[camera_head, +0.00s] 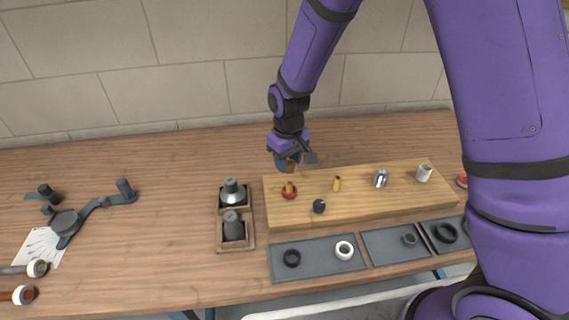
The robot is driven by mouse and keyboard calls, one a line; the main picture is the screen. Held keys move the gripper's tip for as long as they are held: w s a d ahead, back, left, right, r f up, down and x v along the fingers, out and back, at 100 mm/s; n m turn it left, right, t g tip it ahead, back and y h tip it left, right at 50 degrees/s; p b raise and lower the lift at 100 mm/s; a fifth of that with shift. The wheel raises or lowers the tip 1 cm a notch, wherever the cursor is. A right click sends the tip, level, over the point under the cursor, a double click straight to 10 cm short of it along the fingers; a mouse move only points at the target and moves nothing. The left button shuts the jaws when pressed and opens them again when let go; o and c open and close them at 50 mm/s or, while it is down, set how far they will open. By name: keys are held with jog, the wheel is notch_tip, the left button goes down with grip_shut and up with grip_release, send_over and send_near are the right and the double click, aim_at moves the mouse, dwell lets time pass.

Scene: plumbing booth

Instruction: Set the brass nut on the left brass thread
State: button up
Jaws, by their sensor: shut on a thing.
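My gripper (296,162) is at the back left of the wooden board, just above and behind the left brass thread. It is shut on the brass nut (291,168), of which only a small gold-brown part shows between the fingers. The left brass thread (289,187) stands upright on the board with a red ring around its base. The nut looks above the thread; whether they touch, I cannot tell. A second brass thread (337,184) stands bare to the right.
The board (400,201) also bears a black knob (319,206), a metal post (381,179) and a white post (424,173). Grey trays (318,262) with rings lie in front. Wooden holders (249,233) with dark fittings stand left. The table between these and the far-left tools is clear.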

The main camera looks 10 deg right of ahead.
jog(key=shift+f, duration=3.3)
jog(key=m, duration=0.5)
jog(key=shift+f+m, duration=0.2)
jog(key=shift+m, duration=0.1)
jog(key=o, duration=1.6)
jog(key=shift+r, duration=0.1)
jog(key=shift+r, duration=2.4)
jog(key=shift+d+r, duration=0.1)
